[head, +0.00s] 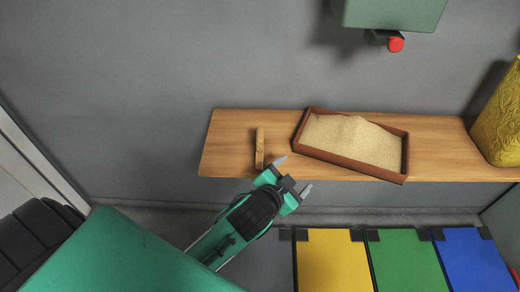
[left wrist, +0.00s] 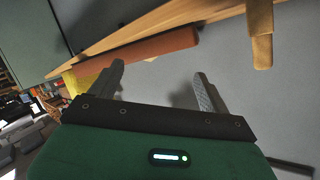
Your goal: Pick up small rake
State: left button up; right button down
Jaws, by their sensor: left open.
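The small rake (head: 260,148) is a light wooden piece near the left end of the wooden shelf (head: 228,142). Its handle end reaches toward the shelf's front edge. In the left wrist view a wooden piece that looks like the rake (left wrist: 260,32) shows at the upper right, outside the jaws. My left gripper (head: 293,175) is open and empty at the shelf's front edge, to the right of the rake and apart from it. Its two fingers also show in the left wrist view (left wrist: 158,76). My right gripper is not in view.
A brown tray of sand (head: 350,140) sits on the shelf right of the rake. A yellow textured vessel (head: 500,125) stands at the far right. A green box with a red knob (head: 396,44) hangs above. Yellow, green and blue bins (head: 335,262) stand below the shelf.

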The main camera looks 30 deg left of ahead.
pick_arm(q)
jog(key=w+d+r+m+t+h, duration=0.1)
jog(key=w+d+r+m+h, duration=0.1)
jog(key=d+r+m+h, duration=0.6)
jog(key=w+d+r+m+t+h, duration=0.2)
jog(key=d+r+m+h, duration=0.45)
jog(key=r, duration=0.35)
jog(key=s+d+r+m+g+h, duration=0.35)
jog(key=d+m+g+h, duration=0.25)
jog(key=m+g, duration=0.4)
jog(key=m+g+y, duration=0.9)
jog(key=m+y, duration=0.9)
jog(key=y, duration=0.8)
send_near(262, 133)
jog(key=shift+n+y, duration=0.25)
jog(key=x, duration=0.5)
jog(key=shift+s+f, duration=0.25)
jog(key=shift+s+a+f, duration=0.1)
jog(key=shift+a+f, duration=0.05)
jog(key=shift+f, duration=0.3)
jog(key=shift+p+x, duration=0.35)
jog(key=shift+x, duration=2)
jog(key=c, duration=1.1)
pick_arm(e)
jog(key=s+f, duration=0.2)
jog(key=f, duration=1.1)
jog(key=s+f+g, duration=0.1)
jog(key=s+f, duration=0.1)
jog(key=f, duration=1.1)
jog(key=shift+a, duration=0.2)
